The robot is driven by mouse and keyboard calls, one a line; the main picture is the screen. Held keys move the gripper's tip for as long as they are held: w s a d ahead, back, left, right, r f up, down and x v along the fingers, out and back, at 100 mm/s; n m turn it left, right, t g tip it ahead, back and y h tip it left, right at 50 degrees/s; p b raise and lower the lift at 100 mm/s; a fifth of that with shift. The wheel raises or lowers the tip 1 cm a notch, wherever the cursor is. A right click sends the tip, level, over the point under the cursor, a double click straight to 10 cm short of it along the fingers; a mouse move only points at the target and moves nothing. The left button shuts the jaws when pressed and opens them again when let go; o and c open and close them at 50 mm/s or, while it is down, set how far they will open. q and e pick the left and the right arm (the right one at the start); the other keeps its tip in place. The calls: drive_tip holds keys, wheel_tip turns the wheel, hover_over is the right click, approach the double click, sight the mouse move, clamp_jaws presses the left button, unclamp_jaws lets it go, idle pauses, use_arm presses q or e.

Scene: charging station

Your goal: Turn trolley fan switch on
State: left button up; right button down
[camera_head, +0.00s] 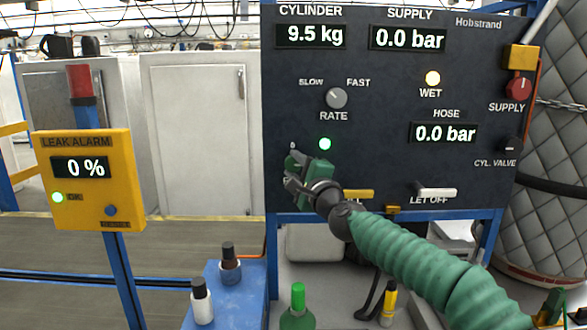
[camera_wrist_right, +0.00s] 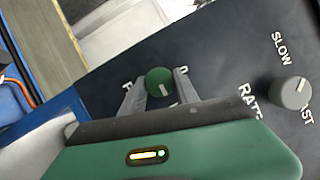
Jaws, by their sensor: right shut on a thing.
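My right gripper (camera_head: 293,172) reaches up from the lower right to the left part of the dark control panel (camera_head: 390,65). In the right wrist view my right gripper (camera_wrist_right: 160,92) has its two fingers on either side of a small round green knob (camera_wrist_right: 158,77) with a white pointer mark, and is shut on it. The lettering around this knob is mostly hidden, so I cannot read whether it is the fan switch. In the head view the gripper covers the knob. A green lamp (camera_head: 325,144) glows just above the gripper. My left gripper is not in view.
The grey rate knob (camera_head: 336,98) is up and right of my gripper; a yellow handle (camera_head: 358,194) and a white let-off handle (camera_head: 436,192) are low on the panel. A yellow leak alarm box (camera_head: 90,195) stands left. Bottles, including a green one (camera_head: 297,318), stand below.

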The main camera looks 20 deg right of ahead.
drive_tip(key=c, duration=1.2)
unclamp_jaws()
drive_tip(key=shift+f, duration=0.4)
drive_tip(key=shift+o, duration=1)
drive_tip(key=shift+d, duration=0.1)
drive_tip(key=shift+o, duration=0.5)
drive_tip(key=shift+d+r, duration=0.15)
drive_tip(key=shift+s+b, duration=0.3)
drive_tip(key=s+d+f+b, duration=0.1)
drive_tip(key=s+b, duration=0.4)
drive_tip(key=s, duration=1.1)
drive_tip(key=shift+d+f, duration=0.4)
drive_tip(key=shift+f, duration=0.1)
